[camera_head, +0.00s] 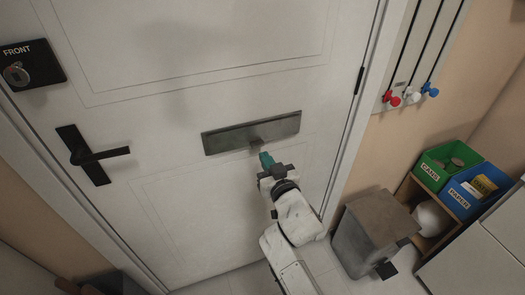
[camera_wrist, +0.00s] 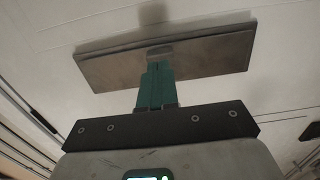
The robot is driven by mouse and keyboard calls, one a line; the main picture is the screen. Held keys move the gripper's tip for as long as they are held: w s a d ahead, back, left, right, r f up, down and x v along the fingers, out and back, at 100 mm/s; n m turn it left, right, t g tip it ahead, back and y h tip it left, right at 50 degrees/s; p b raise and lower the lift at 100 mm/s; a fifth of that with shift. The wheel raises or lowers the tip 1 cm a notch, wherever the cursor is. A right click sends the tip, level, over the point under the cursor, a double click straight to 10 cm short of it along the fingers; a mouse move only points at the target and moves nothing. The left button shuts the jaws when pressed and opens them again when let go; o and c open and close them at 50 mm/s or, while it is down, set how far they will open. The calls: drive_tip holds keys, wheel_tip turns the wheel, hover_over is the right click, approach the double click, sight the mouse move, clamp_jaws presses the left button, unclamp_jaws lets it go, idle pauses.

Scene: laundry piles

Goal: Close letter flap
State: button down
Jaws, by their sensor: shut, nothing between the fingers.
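The letter flap (camera_head: 225,140) is a wide, dark grey metal plate set across the middle of the white door, with a small tab at its lower middle edge. It also shows in the wrist view (camera_wrist: 215,60), filling the space beyond my fingers. I cannot tell how far it stands out from the door. My gripper (camera_head: 264,157) is just below the flap's middle, its teal fingers pointing up at the tab. In the wrist view the fingers (camera_wrist: 157,70) are shut together and empty. Their tips overlap the tab's lower edge in that view; whether they touch it is unclear.
A black door handle (camera_head: 92,155) and a lock box marked FRONT (camera_head: 32,66) are at left. A grey bin (camera_head: 368,234) stands right of my arm. Green (camera_head: 447,162) and blue (camera_head: 480,190) sorting boxes sit on a shelf. Coloured knobs (camera_head: 410,97) hang upper right.

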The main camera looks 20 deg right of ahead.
sight(258, 147)
drive_tip(key=shift+w+f, duration=0.1)
drive_tip(key=shift+w, duration=1.45)
drive_tip(key=shift+f, duration=0.1)
drive_tip(key=w+b, duration=0.1)
drive_tip(key=b, duration=0.3)
drive_tip(key=shift+f+t+b, duration=0.15)
drive_tip(key=shift+t+b, duration=0.25)
drive_tip(key=shift+r, duration=0.25)
